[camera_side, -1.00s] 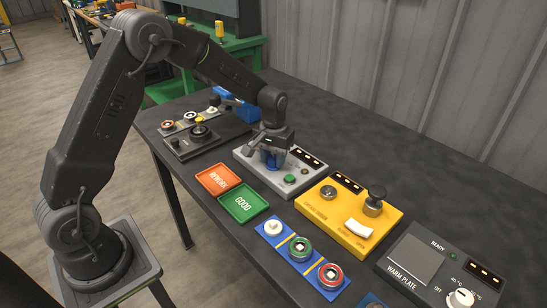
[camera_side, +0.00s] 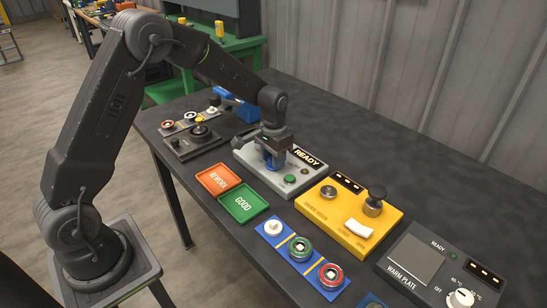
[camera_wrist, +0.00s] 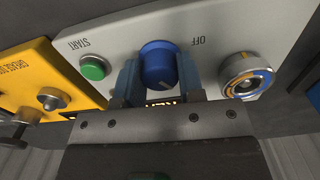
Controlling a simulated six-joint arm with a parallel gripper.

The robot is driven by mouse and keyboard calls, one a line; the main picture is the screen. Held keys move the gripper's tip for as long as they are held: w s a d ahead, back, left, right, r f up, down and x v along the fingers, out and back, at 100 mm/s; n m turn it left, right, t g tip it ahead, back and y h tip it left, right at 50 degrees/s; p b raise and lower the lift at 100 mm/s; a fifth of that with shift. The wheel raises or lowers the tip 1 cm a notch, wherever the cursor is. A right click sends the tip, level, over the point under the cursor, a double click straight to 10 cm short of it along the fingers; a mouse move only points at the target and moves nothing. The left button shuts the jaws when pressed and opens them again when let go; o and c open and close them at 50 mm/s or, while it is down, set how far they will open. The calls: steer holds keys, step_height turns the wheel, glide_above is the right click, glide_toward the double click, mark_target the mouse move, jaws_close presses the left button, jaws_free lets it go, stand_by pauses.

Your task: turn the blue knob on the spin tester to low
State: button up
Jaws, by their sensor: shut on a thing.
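The spin tester (camera_side: 244,153) is a grey box on the bench, with its display (camera_side: 307,158) lit and reading READY. Its blue knob (camera_wrist: 158,62) shows in the wrist view, between a green START button (camera_wrist: 95,68) and a metal round part with an orange and blue ring (camera_wrist: 246,76). My gripper (camera_wrist: 158,78) is shut on the blue knob, one finger on each side. It also shows over the tester in the side view (camera_side: 272,163), where it largely hides the knob. A pale pointer mark shows on the knob. An OFF label (camera_wrist: 200,41) is visible; I cannot see a low label.
A yellow station (camera_side: 335,210) stands close to the right of the tester. Orange REWORK (camera_side: 218,179) and green GOOD (camera_side: 243,202) trays lie in front. A blue rack (camera_side: 300,258) holds several rotors. A warm plate (camera_side: 415,258) is at far right. Bare bench lies behind the tester.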

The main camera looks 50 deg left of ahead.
steer(key=o, duration=0.9)
step_height(320, 180, up, 14)
steer(key=shift+f, duration=0.1)
stand_by(0.4)
steer(key=s+d+r+t, duration=0.2)
steer(key=s+r, duration=0.2)
steer(key=s, duration=0.5)
steer(key=s+d+r+t, duration=0.25)
steer(key=s+r, duration=0.25)
steer(key=s, duration=0.5)
steer(key=shift+n+t, duration=0.3)
steer(key=shift+t, duration=0.25)
steer(key=s+f, duration=0.1)
steer(key=s, duration=0.1)
steer(key=s+d, duration=0.1)
steer(key=s, duration=0.2)
steer(key=s+f, duration=0.1)
steer(key=s, duration=0.1)
steer(key=shift+s+d+f, duration=0.3)
steer(key=shift+s+f, duration=0.05)
